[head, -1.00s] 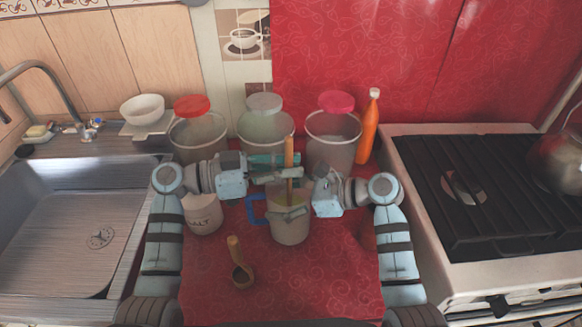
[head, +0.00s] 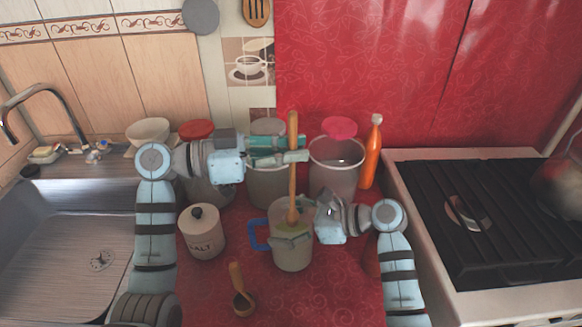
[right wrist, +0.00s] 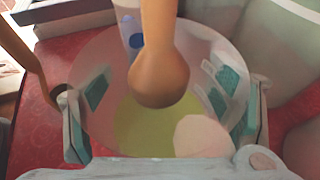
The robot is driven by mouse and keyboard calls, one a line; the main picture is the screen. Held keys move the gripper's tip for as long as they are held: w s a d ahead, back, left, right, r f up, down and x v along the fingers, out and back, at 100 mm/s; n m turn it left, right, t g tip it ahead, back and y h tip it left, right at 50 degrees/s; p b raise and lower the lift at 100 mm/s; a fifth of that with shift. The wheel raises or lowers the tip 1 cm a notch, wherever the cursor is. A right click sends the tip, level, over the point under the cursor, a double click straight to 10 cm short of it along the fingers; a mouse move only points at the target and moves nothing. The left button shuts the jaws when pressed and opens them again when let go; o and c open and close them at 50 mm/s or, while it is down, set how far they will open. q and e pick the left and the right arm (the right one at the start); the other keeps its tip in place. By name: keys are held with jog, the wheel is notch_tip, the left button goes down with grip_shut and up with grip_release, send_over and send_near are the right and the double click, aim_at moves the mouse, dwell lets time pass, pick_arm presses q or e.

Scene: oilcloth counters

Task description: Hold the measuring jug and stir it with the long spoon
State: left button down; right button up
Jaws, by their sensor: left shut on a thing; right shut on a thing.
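The measuring jug (head: 291,258) is a clear, greyish container with a blue handle (head: 257,236) on its left. It stands upright on the red cloth. My right gripper (head: 289,241) is shut on its body, with one finger on each side in the right wrist view (right wrist: 165,105). The long wooden spoon (head: 293,188) is upright over the jug, and my left gripper (head: 278,152) is shut on its handle. In the right wrist view the spoon's rounded end (right wrist: 160,78) hangs above yellow-green contents and a pale round shape. Whether it touches them is unclear.
A white salt pot (head: 202,236) stands left of the jug. A short wooden scoop (head: 240,296) lies in front. Large canisters (head: 335,178) and an orange bottle (head: 371,158) stand behind. A sink is left, a stove (head: 470,205) right.

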aim_at(291, 112)
pick_arm(q)
notch_tip(291, 112, up, 8)
jog(key=shift+r, duration=0.15)
pick_arm(e)
jog(key=shift+f, duration=0.1)
dwell(0.9)
pick_arm(q)
jog(key=shift+w, duration=0.1)
pick_arm(e)
jog(key=o, duration=1.9)
jog(key=shift+w, duration=0.1)
jog(key=shift+o, duration=0.2)
jog(key=shift+d, duration=0.1)
jog(key=v, duration=1.2)
